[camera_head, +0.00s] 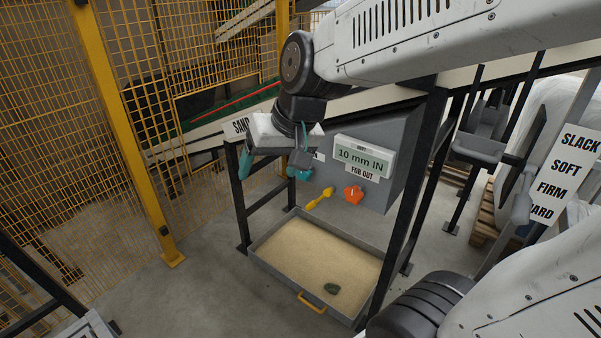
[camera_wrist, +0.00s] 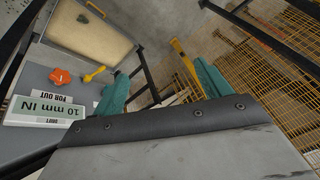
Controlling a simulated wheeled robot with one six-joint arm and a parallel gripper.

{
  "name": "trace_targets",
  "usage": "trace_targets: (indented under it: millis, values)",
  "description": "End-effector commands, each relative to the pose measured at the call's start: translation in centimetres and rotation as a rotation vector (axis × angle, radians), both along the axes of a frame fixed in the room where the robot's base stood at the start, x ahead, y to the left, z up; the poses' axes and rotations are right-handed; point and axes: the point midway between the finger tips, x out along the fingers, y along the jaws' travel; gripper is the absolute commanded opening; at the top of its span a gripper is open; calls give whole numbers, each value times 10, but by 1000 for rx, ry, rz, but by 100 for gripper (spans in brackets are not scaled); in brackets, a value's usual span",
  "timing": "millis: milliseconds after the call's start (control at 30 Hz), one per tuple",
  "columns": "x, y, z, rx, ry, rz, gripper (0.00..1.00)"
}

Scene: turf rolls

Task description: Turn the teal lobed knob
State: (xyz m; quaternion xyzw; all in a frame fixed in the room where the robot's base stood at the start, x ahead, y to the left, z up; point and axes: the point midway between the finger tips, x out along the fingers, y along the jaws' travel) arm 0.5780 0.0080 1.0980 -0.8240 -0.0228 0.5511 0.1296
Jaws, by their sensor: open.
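My gripper (camera_head: 268,172) is open, its teal-tipped fingers wide apart, in front of the left part of the grey machine panel. A small teal shape (camera_head: 303,174) shows beside the right finger in the head view. It seems to be the teal lobed knob, mostly hidden by that finger; I cannot tell whether they touch. I cannot make out the teal knob there; the left finger covers part of the panel.
An orange lobed knob (camera_head: 353,194) and a yellow lever (camera_head: 320,198) are on the panel, by a display (camera_head: 364,157) reading "10 mm IN". A sand tray (camera_head: 268,264) lies below. Dark frame posts (camera_head: 238,197) stand close by. Yellow fencing (camera_head: 110,130) is at left.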

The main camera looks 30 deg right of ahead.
Motion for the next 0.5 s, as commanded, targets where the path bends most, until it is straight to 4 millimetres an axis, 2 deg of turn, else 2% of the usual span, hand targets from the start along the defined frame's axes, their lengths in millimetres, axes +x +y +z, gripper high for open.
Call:
trace_targets:
  millis: [33,100,200,300,400,500]
  values:
    - [32,2,-7,34,-37,-47,77]
    - [76,2,-13,76,-107,-124,77]
    - [135,-5,-27,117,-203,-252,77]
    - [188,-20,-48,131,-293,-395,77]
    - [232,-43,-76,116,-373,-550,77]
    - [265,-71,-110,67,-448,-709,77]
